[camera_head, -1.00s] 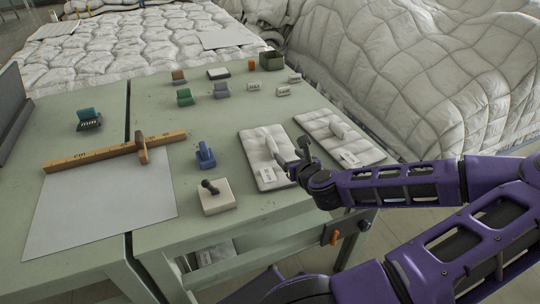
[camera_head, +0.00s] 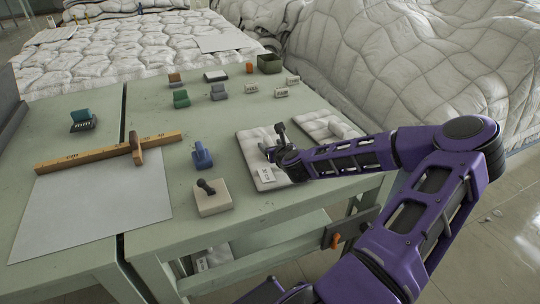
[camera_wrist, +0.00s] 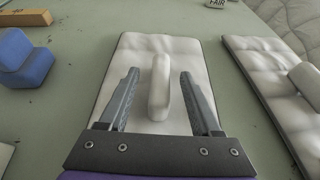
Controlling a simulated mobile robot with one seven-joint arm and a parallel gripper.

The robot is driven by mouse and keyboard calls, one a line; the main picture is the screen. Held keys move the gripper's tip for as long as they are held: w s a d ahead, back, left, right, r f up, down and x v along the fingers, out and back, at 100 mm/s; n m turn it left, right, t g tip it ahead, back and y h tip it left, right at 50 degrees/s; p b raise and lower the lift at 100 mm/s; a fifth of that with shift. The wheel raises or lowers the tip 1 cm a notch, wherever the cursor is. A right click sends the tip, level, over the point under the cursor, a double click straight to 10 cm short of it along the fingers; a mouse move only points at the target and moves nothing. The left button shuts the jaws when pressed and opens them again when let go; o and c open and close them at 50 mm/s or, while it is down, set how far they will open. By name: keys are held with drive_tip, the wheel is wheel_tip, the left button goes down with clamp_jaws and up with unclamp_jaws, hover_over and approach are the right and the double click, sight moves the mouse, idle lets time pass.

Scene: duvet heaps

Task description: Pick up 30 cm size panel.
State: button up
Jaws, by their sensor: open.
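Two white quilted panels with raised grips lie side by side on the green table. The left panel (camera_head: 246,146) is under my gripper (camera_head: 274,142); its tag sits at its near end. In the wrist view the left panel (camera_wrist: 136,50) lies straight ahead, and its upright white grip (camera_wrist: 159,88) stands between the open fingers of my gripper (camera_wrist: 159,78), apart from both. The right panel (camera_head: 318,125) is partly hidden by my arm and also shows in the wrist view (camera_wrist: 262,62).
A blue stamp-like block (camera_head: 202,155) and a white block with a dark knob (camera_head: 212,197) stand left of the panels. A wooden ruler (camera_head: 110,152) lies over a grey sheet (camera_head: 92,212). Small labelled blocks (camera_head: 281,92) stand behind the panels.

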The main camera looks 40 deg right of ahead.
drive_tip(key=shift+x, duration=0.8)
clamp_jaws()
